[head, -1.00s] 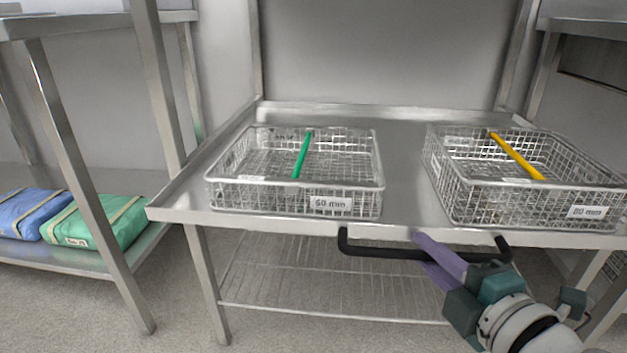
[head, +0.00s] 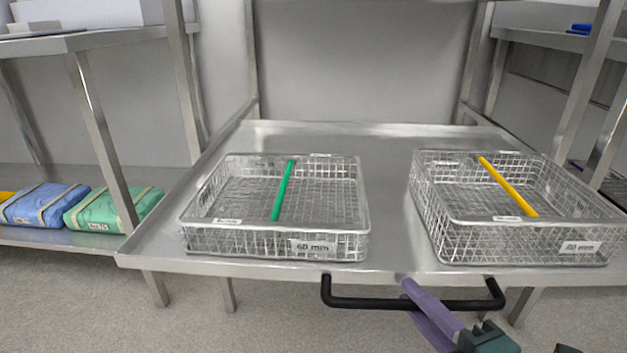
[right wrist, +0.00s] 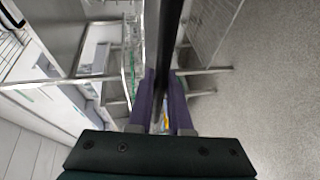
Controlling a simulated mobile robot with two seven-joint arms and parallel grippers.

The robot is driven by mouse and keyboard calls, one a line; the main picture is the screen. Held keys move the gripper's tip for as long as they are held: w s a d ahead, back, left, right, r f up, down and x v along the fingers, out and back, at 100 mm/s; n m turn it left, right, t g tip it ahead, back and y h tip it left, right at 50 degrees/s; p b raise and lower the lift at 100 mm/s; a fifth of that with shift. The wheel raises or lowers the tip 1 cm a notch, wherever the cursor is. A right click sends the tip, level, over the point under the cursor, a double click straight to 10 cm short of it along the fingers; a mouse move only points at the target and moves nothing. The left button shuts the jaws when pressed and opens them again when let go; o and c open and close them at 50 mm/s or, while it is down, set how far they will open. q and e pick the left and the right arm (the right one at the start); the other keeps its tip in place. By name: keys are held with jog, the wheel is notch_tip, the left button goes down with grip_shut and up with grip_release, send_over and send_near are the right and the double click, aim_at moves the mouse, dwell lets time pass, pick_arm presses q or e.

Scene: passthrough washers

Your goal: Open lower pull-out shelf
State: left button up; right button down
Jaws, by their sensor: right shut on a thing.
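The lower pull-out shelf (head: 388,225) is a steel tray surface with a black bar handle (head: 370,303) along its front edge. It is pulled out toward me, in front of the frame's posts. My left gripper is in neither view.
Two wire baskets stand on the shelf: one with a green bar (head: 240,245), labelled 60 mm, and one with a yellow bar (head: 470,240). A side rack at left holds blue (head: 40,203) and green (head: 105,208) wrapped packs. Grey floor is free in front.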

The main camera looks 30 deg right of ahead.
jog(key=shift+s+a, duration=0.15)
jog(key=c, duration=0.8)
grip_release()
jog(key=shift+c, duration=0.2)
jog(key=p+v, duration=0.2)
jog(key=v, duration=0.8)
jog(key=shift+p, duration=0.3)
